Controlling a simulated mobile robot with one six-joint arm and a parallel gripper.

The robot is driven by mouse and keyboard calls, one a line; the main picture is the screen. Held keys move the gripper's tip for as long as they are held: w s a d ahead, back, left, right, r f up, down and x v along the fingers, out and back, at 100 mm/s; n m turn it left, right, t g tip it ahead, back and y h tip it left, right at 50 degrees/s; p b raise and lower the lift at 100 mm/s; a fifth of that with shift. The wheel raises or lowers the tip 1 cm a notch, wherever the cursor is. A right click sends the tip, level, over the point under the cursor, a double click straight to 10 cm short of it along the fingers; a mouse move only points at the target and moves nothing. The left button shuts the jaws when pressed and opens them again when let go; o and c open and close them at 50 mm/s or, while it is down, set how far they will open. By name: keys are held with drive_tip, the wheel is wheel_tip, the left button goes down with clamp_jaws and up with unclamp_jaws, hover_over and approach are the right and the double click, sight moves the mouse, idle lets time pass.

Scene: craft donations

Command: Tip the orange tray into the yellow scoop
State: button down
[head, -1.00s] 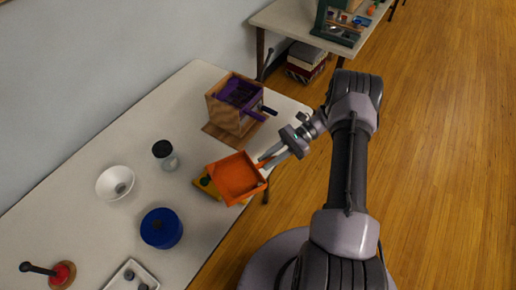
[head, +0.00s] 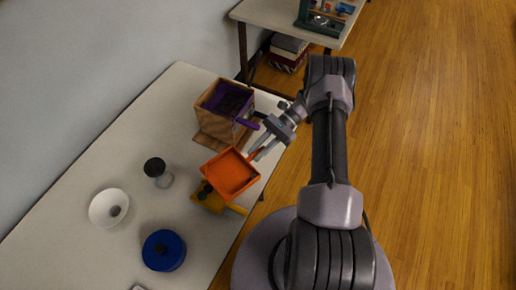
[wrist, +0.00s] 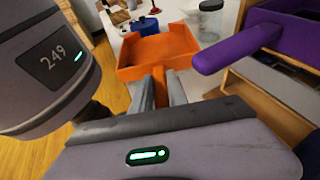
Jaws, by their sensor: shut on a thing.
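The orange tray (head: 231,174) is in the air above the table's right edge, its open top facing up. No contents show inside it. My gripper (head: 259,153) is shut on its handle; the wrist view shows the orange handle (wrist: 159,86) between the fingers, with the tray (wrist: 158,48) ahead. The yellow scoop (head: 212,205) lies just below the tray in the head view, its handle pointing right. Dark round things show at its left end. The tray hides part of the scoop.
A wooden box (head: 211,122) with a purple drawer (head: 229,99) stands behind the tray; its purple handle (wrist: 235,49) sits close right in the wrist view. A dark-lidded jar (head: 157,172), white bowl (head: 106,209) and blue pot (head: 163,250) stand left on the table.

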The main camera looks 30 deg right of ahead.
drive_tip(key=shift+s+a+r+t+h+p, duration=0.15)
drive_tip(key=shift+r+h+p, duration=0.35)
drive_tip(key=shift+p, duration=1.15)
drive_tip(key=shift+w+a+r+t+h+p, duration=0.1)
drive_tip(key=shift+a+r+h+p, duration=0.4)
drive_tip(key=shift+p, duration=1.2)
drive_tip(key=shift+s+d+r+t+h+p, duration=0.25)
drive_tip(key=shift+h+p, duration=0.45)
drive_tip(key=shift+p, duration=0.95)
drive_tip(key=shift+w+a, duration=0.15)
drive_tip(key=shift+w, duration=0.05)
